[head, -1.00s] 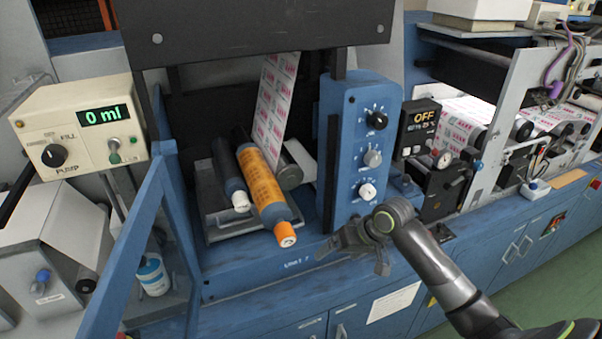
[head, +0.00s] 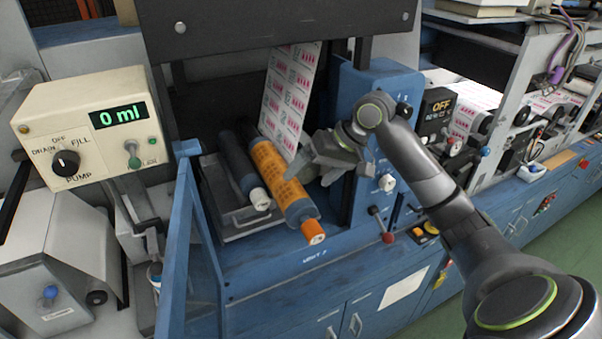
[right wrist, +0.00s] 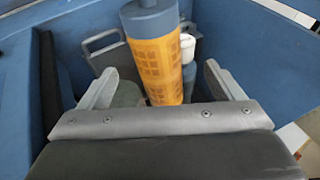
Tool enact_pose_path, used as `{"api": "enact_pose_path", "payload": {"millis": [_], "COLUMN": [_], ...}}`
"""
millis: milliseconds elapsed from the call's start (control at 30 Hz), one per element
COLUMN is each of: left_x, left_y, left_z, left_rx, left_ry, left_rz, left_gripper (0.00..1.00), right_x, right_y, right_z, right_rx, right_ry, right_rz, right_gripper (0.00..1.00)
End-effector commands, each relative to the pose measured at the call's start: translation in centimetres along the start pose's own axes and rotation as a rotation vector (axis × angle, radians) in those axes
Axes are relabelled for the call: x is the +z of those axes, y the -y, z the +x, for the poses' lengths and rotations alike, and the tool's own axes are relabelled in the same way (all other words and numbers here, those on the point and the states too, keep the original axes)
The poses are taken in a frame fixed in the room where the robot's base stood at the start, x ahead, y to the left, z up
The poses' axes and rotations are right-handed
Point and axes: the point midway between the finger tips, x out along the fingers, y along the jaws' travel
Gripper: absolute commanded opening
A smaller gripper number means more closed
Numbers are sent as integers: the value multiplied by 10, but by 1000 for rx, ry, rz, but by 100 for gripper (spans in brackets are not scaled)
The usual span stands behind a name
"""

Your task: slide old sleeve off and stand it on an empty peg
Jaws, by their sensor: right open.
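The old sleeve (head: 275,170) is orange with a printed grid pattern. It sits around a grey-blue roller that slants toward me and ends in an orange tip (head: 313,231). My right gripper (head: 303,168) is open beside the sleeve's right side in the head view. In the right wrist view the sleeve (right wrist: 158,68) shows beyond and between the two spread fingers, with nothing gripped. I cannot make out an empty peg. My left gripper is not in view.
A dark roller with a white tip (head: 259,199) lies close left of the sleeve. The printed web (head: 290,95) hangs behind. The blue control column (head: 375,90) stands right, with a red-knobbed lever (head: 387,237) below. A pump box (head: 90,125) and blue frame post (head: 182,230) are left.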

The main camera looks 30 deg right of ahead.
Motion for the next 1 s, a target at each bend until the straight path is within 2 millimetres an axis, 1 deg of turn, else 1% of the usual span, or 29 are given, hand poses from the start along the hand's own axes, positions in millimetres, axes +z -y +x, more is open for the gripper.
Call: {"api": "enact_pose_path", "payload": {"millis": [33, 133, 300, 367, 567, 633, 800, 1000], "left_x": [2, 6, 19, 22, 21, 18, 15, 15], "left_y": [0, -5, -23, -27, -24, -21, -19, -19], "left_z": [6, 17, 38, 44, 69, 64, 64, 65], "left_rx": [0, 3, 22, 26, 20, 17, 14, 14], "left_ry": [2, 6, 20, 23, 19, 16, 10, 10], "left_rz": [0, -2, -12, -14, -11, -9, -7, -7], "left_gripper": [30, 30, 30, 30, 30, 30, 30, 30], "right_x": [1, 2, 2, 2, 2, 1, 1, 1], "right_y": [-2, -2, -3, -3, -2, 0, 0, 0], "right_z": [6, 16, 36, 43, 64, 68, 85, 96], "right_rx": [-1, -3, -3, -3, -3, -3, -2, -1], "right_ry": [0, 1, 0, 0, -1, 1, 2, 1], "right_rz": [0, -1, -2, -1, -2, 0, 0, 1], "right_gripper": [87, 87, 87, 87, 87, 87, 87, 87]}}
